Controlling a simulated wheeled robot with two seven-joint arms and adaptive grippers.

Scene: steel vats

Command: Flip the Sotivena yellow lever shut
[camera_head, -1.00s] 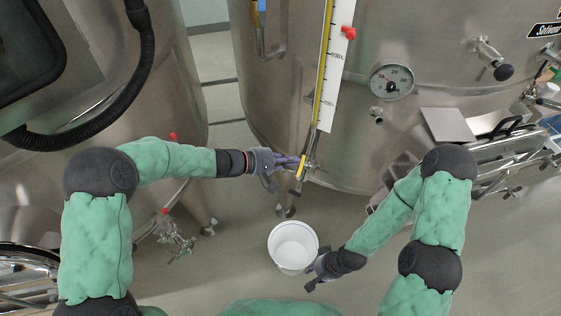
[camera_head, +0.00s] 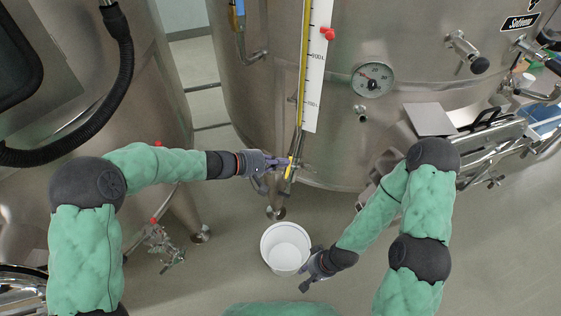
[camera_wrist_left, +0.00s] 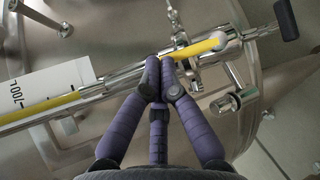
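The yellow lever (camera_head: 289,167) is at the outlet valve low on the large steel vat (camera_head: 410,40), whose label reads something like "Sotivena". In the left wrist view the yellow lever (camera_wrist_left: 196,47) lies slantwise just past my fingertips. My left gripper (camera_head: 273,163) is at the lever from the left. In the left wrist view the tips of my left gripper (camera_wrist_left: 158,62) are together at the lever's near end. I cannot tell whether the lever is pinched between them. My right gripper (camera_head: 309,272) is low, beside the white bucket (camera_head: 264,245), with its fingers apart.
The bucket stands on the floor below the valve. A white level scale (camera_head: 317,70) with a yellow tube rises above the lever. A dial gauge (camera_head: 373,79) is on the vat. Another vat (camera_head: 110,110) stands at left. Bare floor (camera_head: 225,220) lies left of the bucket.

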